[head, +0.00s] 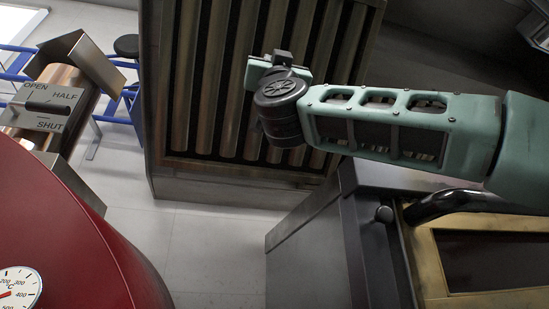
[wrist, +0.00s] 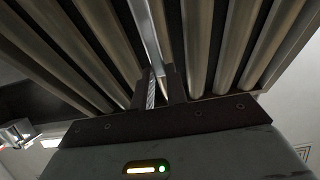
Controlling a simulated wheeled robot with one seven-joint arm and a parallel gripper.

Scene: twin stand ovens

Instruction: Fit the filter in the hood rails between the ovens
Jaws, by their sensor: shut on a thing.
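The filter (head: 222,70) is a large framed panel of upright metal slats. It fills the upper middle of the head view, standing upright and slightly tilted in the picture. My gripper (head: 277,58) is in front of its slatted face, with its fingers mostly hidden behind my wrist. In the wrist view the filter's slats (wrist: 237,45) spread overhead. There the two dark fingers of my gripper (wrist: 162,88) are shut on a thin pale metal strip, seemingly the filter's handle (wrist: 147,35). I cannot make out the hood rails in either view.
A red oven (head: 75,245) with a dial (head: 15,290) is at the lower left. Above it is a flue with an OPEN/HALF/SHUT plate (head: 45,108). A dark oven with a brass-framed door (head: 432,258) is at the lower right. Pale floor (head: 205,255) shows between them; blue stools (head: 128,95) stand behind.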

